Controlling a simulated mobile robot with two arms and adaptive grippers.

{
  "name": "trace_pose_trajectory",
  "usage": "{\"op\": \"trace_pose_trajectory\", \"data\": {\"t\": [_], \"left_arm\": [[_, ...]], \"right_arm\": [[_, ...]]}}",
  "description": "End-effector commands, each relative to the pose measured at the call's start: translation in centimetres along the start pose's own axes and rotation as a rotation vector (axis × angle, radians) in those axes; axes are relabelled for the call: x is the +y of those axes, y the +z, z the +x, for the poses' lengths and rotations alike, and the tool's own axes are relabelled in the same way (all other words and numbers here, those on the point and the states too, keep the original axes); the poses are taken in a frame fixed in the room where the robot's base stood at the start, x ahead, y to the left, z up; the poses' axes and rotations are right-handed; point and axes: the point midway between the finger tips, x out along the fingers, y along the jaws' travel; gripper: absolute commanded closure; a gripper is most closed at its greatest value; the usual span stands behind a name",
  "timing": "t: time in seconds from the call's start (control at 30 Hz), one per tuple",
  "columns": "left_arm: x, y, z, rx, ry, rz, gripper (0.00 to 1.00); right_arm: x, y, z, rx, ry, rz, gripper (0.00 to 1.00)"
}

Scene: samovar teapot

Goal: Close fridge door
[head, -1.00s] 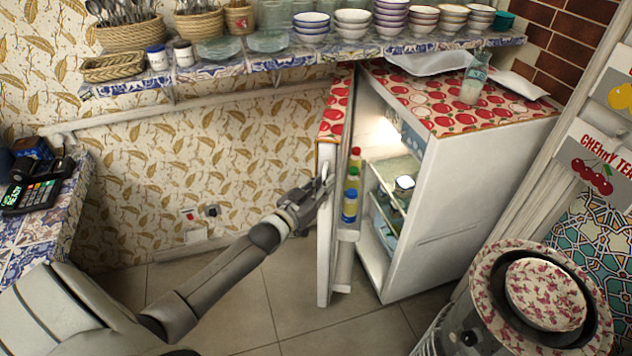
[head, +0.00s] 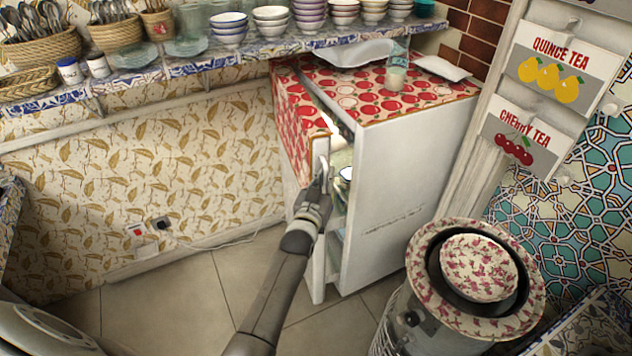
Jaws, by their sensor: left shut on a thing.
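The small white fridge (head: 405,190) stands against the wall, its top covered in a red apple pattern. Its door (head: 297,115), with the same apple pattern on its face, is partly open, leaving a narrow gap to the lit inside. My left gripper (head: 322,178) is shut on the door handle (head: 323,168) at the door's free edge. The gripper and arm hide part of the door and the opening. Only a little of the shelves inside shows. My right gripper is not in view.
A glass (head: 397,70) and a white tray (head: 354,52) rest on the fridge top. A samovar with a flowered bowl (head: 479,267) stands close at the lower right. A tiled shelf (head: 195,66) with bowls and baskets runs above. The floor (head: 170,305) at left is clear.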

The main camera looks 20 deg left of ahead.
Motion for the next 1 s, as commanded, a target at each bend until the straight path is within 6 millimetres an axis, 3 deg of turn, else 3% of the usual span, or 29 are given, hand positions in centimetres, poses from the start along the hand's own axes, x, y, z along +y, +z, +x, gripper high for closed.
{"op": "trace_pose_trajectory", "data": {"t": [0.7, 0.73, 0.87, 1.0], "left_arm": [[0.90, -0.09, 0.73, 0.001, 0.001, 0.008, 1.00], [0.90, -0.09, 0.73, 0.001, 0.001, 0.008, 0.86], [0.89, -0.08, 0.73, 0.001, 0.001, 0.006, 0.70], [0.86, -0.07, 0.72, 0.001, 0.000, 0.004, 0.68]], "right_arm": [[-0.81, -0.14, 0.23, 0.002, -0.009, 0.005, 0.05], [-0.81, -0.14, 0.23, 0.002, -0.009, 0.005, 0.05], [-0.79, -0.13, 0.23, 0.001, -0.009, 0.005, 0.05], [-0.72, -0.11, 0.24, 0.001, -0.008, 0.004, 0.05]]}}
